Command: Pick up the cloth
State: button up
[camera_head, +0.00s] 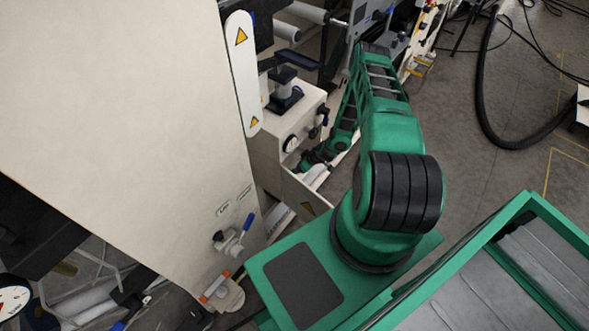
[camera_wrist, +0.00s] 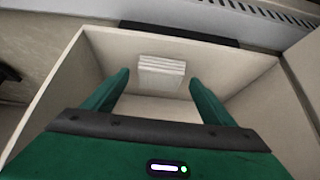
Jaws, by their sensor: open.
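The cloth (camera_wrist: 162,68) is a white, folded, layered stack inside an open-topped pale box (camera_wrist: 262,75) in the wrist view. It lies toward the box's far wall. My gripper (camera_wrist: 158,78) is open, with its two green fingers reaching into the box. In the picture the fingertips lie to the left and right of the cloth, with a visible gap on each side. I cannot tell how far above or short of it they are. In the head view my arm reaches down beside the cream machine, and the gripper end is small and partly hidden.
The box walls stand close around my fingers. Open floor (camera_head: 480,140) with a thick black hose (camera_head: 483,95) lies at right.

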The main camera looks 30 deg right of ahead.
jog(key=shift+w+f, duration=0.25)
jog(key=shift+f, duration=0.2)
jog(key=c, duration=1.1)
jog(key=shift+r, duration=0.15)
